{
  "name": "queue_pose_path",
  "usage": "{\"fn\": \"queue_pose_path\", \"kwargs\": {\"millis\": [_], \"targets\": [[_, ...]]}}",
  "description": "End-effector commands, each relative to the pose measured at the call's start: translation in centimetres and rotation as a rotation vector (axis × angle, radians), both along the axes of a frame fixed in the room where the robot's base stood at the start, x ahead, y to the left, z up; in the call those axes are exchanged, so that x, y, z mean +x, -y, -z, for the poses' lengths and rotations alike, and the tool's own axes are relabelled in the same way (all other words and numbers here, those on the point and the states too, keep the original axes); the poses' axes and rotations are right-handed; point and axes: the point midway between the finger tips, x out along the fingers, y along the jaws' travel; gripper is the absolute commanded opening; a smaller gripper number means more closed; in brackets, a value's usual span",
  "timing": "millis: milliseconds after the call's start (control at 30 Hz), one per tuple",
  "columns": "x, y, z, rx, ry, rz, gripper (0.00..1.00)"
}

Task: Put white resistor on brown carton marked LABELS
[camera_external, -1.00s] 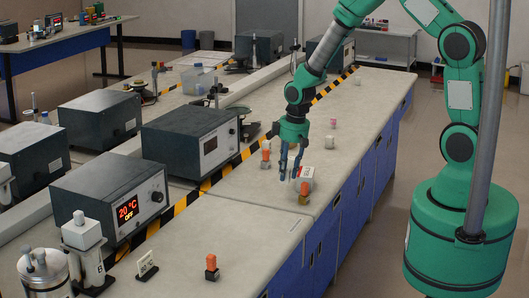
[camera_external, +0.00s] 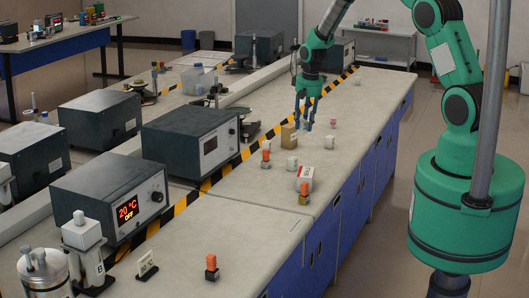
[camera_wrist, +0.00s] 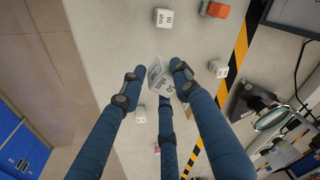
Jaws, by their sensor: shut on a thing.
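My gripper (camera_external: 306,124) has blue fingers and hangs above the bench. In the wrist view its fingertips (camera_wrist: 160,80) are closed around a white resistor (camera_wrist: 160,82) with "50 ohm" print, held tilted. The held resistor is hard to make out in the external view. The brown carton (camera_external: 289,137) stands on the bench just left of my fingers, near the striped tape. Its marking cannot be read. In the wrist view a small brownish patch, probably the carton, is mostly hidden behind a finger.
Other white blocks stand on the bench (camera_external: 292,163) (camera_external: 333,123). Dark instrument boxes (camera_external: 190,135) line the left, beyond the striped tape.

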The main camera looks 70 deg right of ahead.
Motion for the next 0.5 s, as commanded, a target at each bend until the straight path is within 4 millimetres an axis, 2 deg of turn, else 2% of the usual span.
{"fn": "queue_pose_path", "kwargs": {"millis": [33,200,300,500], "targets": [[-0.3,1.6,-0.6,0.002,0.0,0.037,0.05],[-0.7,5.1,-1.1,0.005,0.004,0.127,0.05],[-1.0,6.4,-1.2,0.006,0.005,0.159,0.05],[-1.2,7.2,-1.2,0.007,0.004,0.181,0.05]]}}
